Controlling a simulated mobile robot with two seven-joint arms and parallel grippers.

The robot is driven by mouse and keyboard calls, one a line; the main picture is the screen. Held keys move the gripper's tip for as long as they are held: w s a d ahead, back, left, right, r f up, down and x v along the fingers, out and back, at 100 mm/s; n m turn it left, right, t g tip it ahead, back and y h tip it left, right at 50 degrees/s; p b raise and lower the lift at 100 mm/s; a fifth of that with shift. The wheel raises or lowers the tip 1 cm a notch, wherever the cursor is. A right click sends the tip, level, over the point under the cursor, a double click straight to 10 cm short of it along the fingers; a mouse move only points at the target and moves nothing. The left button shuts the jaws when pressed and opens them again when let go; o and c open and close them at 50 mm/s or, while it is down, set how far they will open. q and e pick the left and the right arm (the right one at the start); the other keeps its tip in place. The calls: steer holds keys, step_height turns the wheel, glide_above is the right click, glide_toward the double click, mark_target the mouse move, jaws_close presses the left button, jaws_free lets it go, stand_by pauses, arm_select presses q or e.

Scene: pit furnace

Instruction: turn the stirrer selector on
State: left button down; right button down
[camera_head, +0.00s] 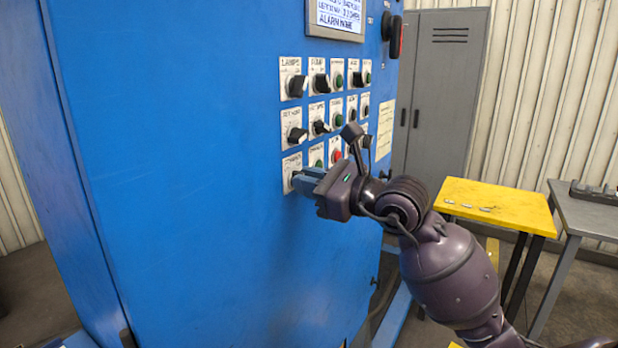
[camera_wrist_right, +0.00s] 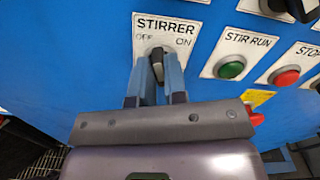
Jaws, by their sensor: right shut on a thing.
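The stirrer selector (camera_wrist_right: 157,58) is a small black knob on a white plate (camera_wrist_right: 185,28) marked STIRRER, with OFF at left and ON at right. My right gripper (camera_wrist_right: 156,78) is shut on the knob, one blue finger on each side of it. The knob's top end points up, nearer the OFF word than the ON word; its exact angle is partly hidden by the fingers. In the head view the right gripper (camera_head: 303,182) is at the lowest row of the blue cabinet's controls and covers most of the selector. My left gripper is not in view.
The green STIR RUN button (camera_wrist_right: 230,67) and a red button (camera_wrist_right: 286,76) sit right of the selector. More knobs and buttons fill the rows above on the blue cabinet (camera_head: 190,120). A yellow table (camera_head: 500,205) and a grey locker (camera_head: 440,90) stand to the right.

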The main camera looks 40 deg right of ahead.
steer(key=m+p, duration=0.7)
steer(key=m, duration=0.2)
steer(key=shift+d+m+p, duration=0.15)
steer(key=shift+m+p, duration=0.15)
steer(key=shift+p, duration=0.1)
stand_by(0.4)
steer(key=c, duration=1.2)
jaws_free()
steer(key=shift+o, duration=0.2)
steer(key=b+v, duration=0.2)
steer(key=v, duration=0.8)
steer(key=shift+s+d, duration=0.15)
steer(key=shift+s, duration=0.15)
